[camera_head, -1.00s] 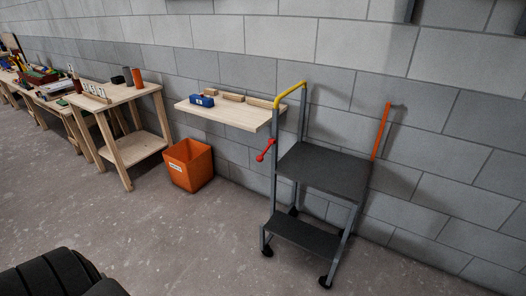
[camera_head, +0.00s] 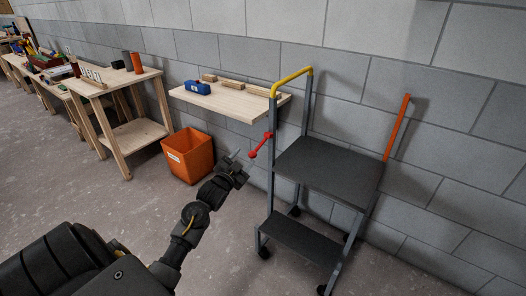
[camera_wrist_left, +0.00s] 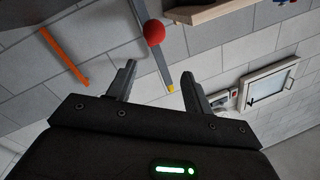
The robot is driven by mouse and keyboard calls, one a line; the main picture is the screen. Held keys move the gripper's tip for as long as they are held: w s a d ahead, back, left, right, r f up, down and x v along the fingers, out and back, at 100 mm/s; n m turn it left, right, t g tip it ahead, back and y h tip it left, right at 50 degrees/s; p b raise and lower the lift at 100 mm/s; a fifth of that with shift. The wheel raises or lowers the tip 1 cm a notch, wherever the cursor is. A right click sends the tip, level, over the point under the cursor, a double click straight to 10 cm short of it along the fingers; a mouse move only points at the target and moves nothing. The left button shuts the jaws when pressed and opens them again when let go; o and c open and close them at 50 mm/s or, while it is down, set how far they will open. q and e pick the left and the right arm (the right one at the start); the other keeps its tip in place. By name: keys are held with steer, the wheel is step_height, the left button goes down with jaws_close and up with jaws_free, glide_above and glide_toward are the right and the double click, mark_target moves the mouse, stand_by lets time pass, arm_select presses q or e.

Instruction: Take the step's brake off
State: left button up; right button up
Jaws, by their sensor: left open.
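The step (camera_head: 325,170) is a wheeled stand with dark treads, grey legs and a yellow handrail (camera_head: 293,78), close to the block wall. My right gripper is out of view.
A wall shelf (camera_head: 232,100) with a blue object and wooden pieces hangs behind the lever. An orange bin (camera_head: 188,157) stands below it. A wooden table (camera_head: 120,90) is further left. An orange bar (camera_head: 397,127) rises at the step's right. Open floor lies in front.

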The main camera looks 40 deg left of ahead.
mark_target(254, 153)
arm_select(q)
steer(key=w+f, duration=0.1)
steer(key=w, duration=0.2)
steer(key=w+a+f, duration=0.1)
steer(key=w, duration=0.2)
steer(key=w+f+b, duration=0.1)
steer(key=w, duration=0.2)
steer(key=shift+a, duration=0.4)
steer(key=shift+w+a, duration=0.15)
steer(key=shift+w, duration=0.45)
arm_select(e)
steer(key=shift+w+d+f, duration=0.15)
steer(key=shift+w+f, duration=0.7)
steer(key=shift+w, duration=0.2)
arm_select(q)
jaws_close()
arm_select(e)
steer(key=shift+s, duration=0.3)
